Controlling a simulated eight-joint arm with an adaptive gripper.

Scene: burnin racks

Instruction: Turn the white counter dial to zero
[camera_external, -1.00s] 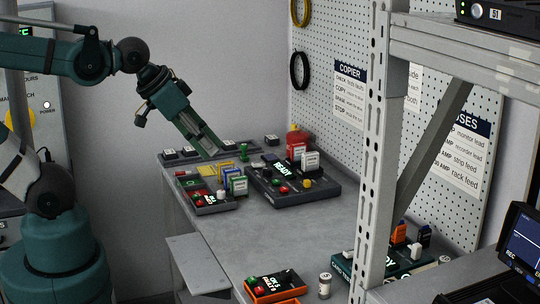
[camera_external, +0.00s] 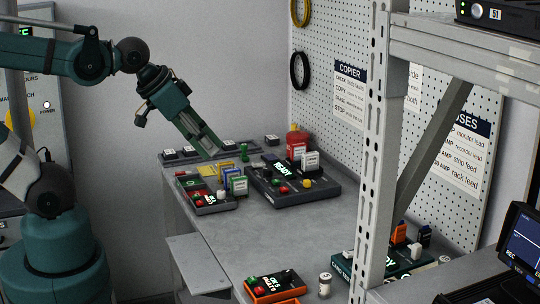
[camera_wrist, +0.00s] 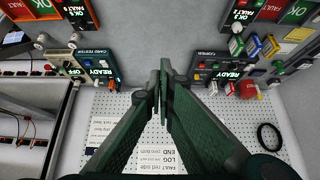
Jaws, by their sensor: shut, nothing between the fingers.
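A small white knob (camera_external: 221,195) stands on the dark counter box (camera_external: 208,209) at the left part of the bench. It looks like the counter dial; its pointer or setting is too small to read. In the wrist view, a white knob (camera_wrist: 236,46) sits below an OK/FAULT display at the upper right. My gripper (camera_external: 216,151) is shut and empty, held at the back left of the bench, beyond and above the counter box, apart from the knob. In the wrist view my gripper's fingers (camera_wrist: 160,92) meet over the pegboard side.
A dark copier box (camera_external: 320,191) with a READY display stands right of the counter box. An orange counter box (camera_external: 272,290) and a white canister (camera_external: 325,286) are at the front. A metal rack post (camera_external: 378,150) rises at the right. The middle bench (camera_external: 270,235) is clear.

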